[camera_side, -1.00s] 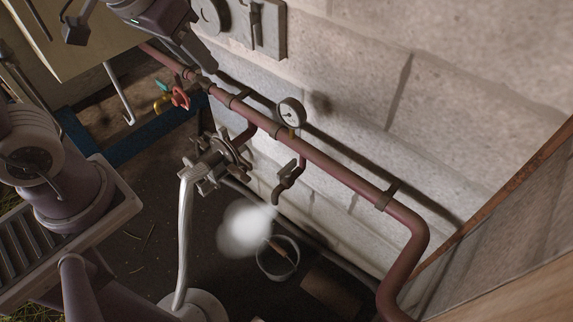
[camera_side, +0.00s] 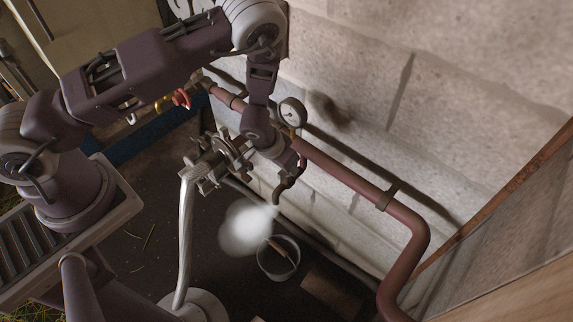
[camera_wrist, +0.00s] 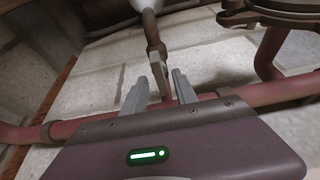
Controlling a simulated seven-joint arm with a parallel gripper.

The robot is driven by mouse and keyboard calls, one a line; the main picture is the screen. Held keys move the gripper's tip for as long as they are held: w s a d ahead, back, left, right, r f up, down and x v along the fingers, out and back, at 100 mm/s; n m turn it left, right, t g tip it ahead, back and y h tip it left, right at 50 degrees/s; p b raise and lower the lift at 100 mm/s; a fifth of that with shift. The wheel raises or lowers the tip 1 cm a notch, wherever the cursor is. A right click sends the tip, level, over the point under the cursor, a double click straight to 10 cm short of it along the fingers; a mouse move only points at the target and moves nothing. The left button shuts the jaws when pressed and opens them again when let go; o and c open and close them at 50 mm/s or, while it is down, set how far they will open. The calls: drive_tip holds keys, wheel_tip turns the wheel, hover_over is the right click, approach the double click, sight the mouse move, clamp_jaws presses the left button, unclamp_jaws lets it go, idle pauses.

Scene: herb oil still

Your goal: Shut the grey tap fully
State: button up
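The grey tap hangs below the red pipe; its spout (camera_side: 281,192) shows in the side view, with white steam (camera_side: 245,228) in front of it. In the wrist view its grey lever (camera_wrist: 160,72) stands between my two fingers, and the brown tap body (camera_wrist: 152,32) is beyond. My gripper (camera_side: 292,164) is at the tap, just under the pipe. In the wrist view my gripper (camera_wrist: 160,80) is open, its fingers on either side of the lever with gaps showing. My gripper hides the lever in the side view.
A round gauge (camera_side: 292,112) stands on the pipe (camera_side: 345,175) close to my wrist. A handwheel valve (camera_side: 225,152) is left of the tap. A red-handled valve (camera_side: 181,98) is further left. A bucket (camera_side: 279,266) stands below. The stone wall is close behind.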

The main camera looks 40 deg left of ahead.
drive_tip(key=shift+w+f, duration=0.15)
drive_tip(key=shift+f, duration=0.25)
drive_tip(key=shift+c, duration=0.2)
clamp_jaws()
drive_tip(key=m+h, duration=0.1)
drive_tip(key=m, duration=0.2)
drive_tip(key=m+h, duration=0.1)
drive_tip(key=m, duration=0.2)
drive_tip(key=shift+w+a+m+g+h, duration=0.1)
drive_tip(key=shift+a+m+g+h, duration=0.1)
drive_tip(key=shift+m+g+h, duration=0.15)
drive_tip(key=m, duration=0.2)
drive_tip(key=m+g+h, duration=0.1)
drive_tip(key=m, duration=0.2)
drive_tip(key=shift+w+a+g, duration=0.1)
drive_tip(key=shift+a+g, duration=0.05)
drive_tip(key=shift+g, duration=0.1)
drive_tip(key=shift+m, duration=0.35)
